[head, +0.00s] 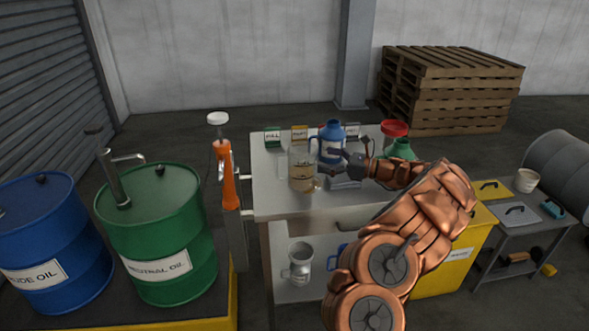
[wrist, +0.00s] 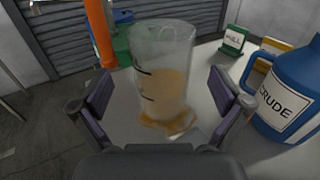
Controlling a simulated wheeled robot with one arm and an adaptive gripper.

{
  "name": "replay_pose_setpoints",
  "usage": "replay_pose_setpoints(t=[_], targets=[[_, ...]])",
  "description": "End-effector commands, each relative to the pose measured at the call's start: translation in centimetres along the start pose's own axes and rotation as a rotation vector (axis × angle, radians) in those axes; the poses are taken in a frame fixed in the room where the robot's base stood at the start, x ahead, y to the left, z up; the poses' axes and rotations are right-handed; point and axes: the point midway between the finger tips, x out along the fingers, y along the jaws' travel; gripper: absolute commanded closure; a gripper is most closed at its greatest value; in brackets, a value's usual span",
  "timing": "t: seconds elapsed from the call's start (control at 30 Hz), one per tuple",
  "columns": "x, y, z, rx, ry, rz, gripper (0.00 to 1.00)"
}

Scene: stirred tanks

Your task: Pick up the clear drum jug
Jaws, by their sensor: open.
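The clear jug (wrist: 165,75) stands upright on the grey table, with black level marks and amber contents in its lower part. In the head view the jug (head: 302,174) is left of the blue jug. My gripper (wrist: 162,97) is open, with one finger pad to each side of the clear jug in the wrist view. No contact shows. In the head view my gripper (head: 327,168) reaches in from the right, close beside the jug. An amber patch shows at the jug's base; I cannot tell if it is spilled liquid.
A blue jug labelled CRUDE (wrist: 285,100) stands close right of my gripper. Small sign cards (head: 272,136) stand at the table's back. A red funnel (head: 394,129) and green vessel (head: 402,149) are right. An orange pump (head: 226,175) and green drum (head: 158,235) are left.

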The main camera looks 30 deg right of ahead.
Motion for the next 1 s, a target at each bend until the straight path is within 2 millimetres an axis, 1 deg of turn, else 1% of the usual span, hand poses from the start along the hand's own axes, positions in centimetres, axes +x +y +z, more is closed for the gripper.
replay_pose_setpoints(t=[0.07,0.3,0.47,0.7,0.8,1.0], targets=[[-0.1,-0.3,-0.3,0.007,-0.002,-0.01,0.0],[2.0,-0.4,-0.2,0.008,-0.001,-0.012,0.0],[3.0,-0.2,-0.2,0.008,-0.002,-0.01,0.0],[6.2,0.2,-0.4,0.009,0.0,-0.008,0.0],[7.1,0.1,-0.4,0.009,-0.002,-0.011,0.0],[7.3,0.1,-0.4,0.007,-0.002,-0.013,0.0]])
